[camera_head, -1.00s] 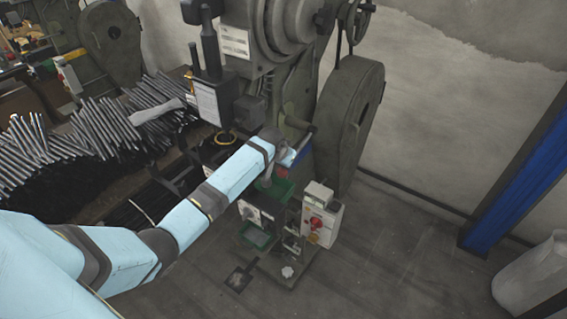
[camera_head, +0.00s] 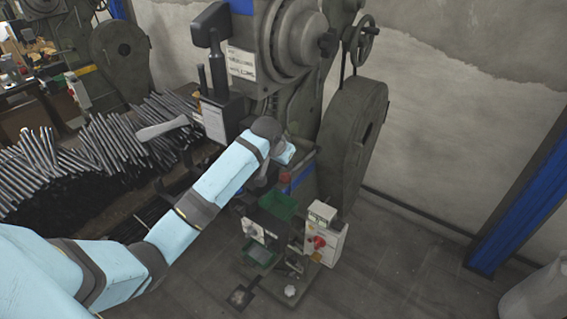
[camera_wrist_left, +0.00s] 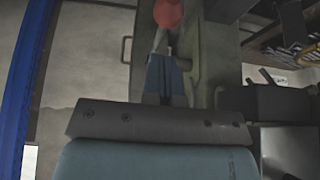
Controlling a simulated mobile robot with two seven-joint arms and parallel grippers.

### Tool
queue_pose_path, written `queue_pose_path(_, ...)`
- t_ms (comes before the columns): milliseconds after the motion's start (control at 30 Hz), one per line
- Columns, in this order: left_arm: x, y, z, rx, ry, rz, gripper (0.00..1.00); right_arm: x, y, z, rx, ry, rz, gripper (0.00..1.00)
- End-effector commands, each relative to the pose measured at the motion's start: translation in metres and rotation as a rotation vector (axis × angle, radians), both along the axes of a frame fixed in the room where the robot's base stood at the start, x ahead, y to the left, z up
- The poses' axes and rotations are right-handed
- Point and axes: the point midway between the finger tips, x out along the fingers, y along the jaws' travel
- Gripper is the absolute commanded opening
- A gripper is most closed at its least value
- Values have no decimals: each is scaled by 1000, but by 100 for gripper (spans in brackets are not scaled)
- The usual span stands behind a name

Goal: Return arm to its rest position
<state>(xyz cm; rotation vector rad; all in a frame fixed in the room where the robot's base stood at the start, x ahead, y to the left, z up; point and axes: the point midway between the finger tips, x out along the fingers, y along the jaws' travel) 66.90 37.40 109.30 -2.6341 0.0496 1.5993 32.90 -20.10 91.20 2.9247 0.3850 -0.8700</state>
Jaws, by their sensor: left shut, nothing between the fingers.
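My light-blue left arm reaches in from the left of the head view toward the front of a grey-green rivet press (camera_head: 350,140). Its wrist is in front of the press, above the green trays. The fingers are mostly hidden in the head view. In the left wrist view, my left gripper (camera_wrist_left: 166,60) is shut and holds nothing. A red ball-shaped knob (camera_wrist_left: 168,12) shows just beyond the fingertips; I cannot tell whether they touch. A small red part (camera_head: 286,177) is below the wrist in the head view. My right gripper is not in view.
Green trays (camera_head: 278,206) and a white control box with a red button (camera_head: 320,240) are below the wrist. Several metal rods (camera_head: 110,140) lie piled at left. A blue post (camera_head: 515,200) stands at right. The floor between the press and the post is clear.

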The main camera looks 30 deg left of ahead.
Motion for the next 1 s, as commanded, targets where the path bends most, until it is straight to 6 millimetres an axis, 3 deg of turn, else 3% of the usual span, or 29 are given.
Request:
queue_pose_path(367,-1,-1,-3,0,-1,-2,0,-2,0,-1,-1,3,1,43)
queue_pose_path(467,-11,-10,-22,-2,-12,-17,0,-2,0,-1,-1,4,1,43)
queue_pose_path(533,-26,-22,-46,-5,-36,-37,0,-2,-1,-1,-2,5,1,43)
queue_pose_path(667,-73,-54,-103,-19,-104,-87,0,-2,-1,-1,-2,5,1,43)
queue_pose_path(800,-136,-89,-150,-43,-198,-137,0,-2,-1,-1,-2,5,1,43)
queue_pose_path(1000,-235,-134,-186,-86,-332,-183,0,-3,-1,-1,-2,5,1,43)
